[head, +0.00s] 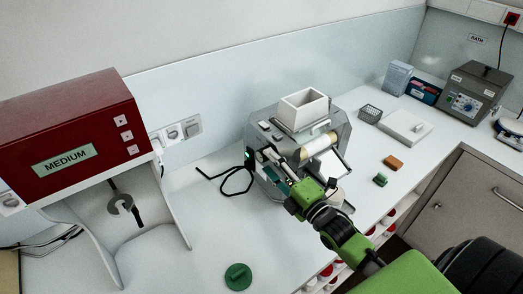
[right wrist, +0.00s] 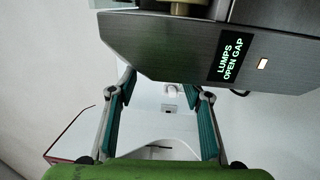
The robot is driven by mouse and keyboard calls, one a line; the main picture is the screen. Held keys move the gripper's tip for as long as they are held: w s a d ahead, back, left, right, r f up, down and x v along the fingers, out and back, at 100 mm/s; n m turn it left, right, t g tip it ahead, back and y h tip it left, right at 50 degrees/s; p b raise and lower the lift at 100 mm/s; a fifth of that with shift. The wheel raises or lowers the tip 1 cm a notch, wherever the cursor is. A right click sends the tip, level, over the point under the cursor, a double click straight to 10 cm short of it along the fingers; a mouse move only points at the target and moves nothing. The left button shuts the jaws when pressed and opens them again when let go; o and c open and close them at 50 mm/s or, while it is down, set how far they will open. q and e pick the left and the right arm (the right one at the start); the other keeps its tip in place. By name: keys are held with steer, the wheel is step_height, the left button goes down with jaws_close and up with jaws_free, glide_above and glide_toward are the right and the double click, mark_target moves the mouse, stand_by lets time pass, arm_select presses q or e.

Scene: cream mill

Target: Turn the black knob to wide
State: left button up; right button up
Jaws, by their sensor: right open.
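The mill (head: 340,129) stands on the bench in the middle of the head view, with a white square hopper (head: 303,109) and a pale roller on top. In the right wrist view its grey metal housing (right wrist: 165,45) fills the top, and its display (right wrist: 230,59) reads "LUMPS OPEN GAP" beside a small lit window. My right gripper (head: 268,168) is at the mill's left front, its teal-padded fingers spread and empty in the right wrist view (right wrist: 168,90). I cannot make out the black knob in either view; my gripper and arm cover part of the mill. My left gripper is out of view.
A black cable (head: 237,188) lies left of the mill. A green disc (head: 238,277) is near the front. Orange (head: 393,162) and green (head: 380,180) blocks lie right.

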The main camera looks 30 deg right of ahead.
mark_target(266, 160)
steer(key=w, duration=0.2)
steer(key=w+p, duration=0.1)
steer(key=shift+w+a+r, duration=0.25)
steer(key=shift+w, duration=0.4)
steer(key=shift+w+a+f, duration=0.1)
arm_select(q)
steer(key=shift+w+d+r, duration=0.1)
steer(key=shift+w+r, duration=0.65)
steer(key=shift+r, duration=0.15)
arm_select(e)
steer(key=c, duration=1.1)
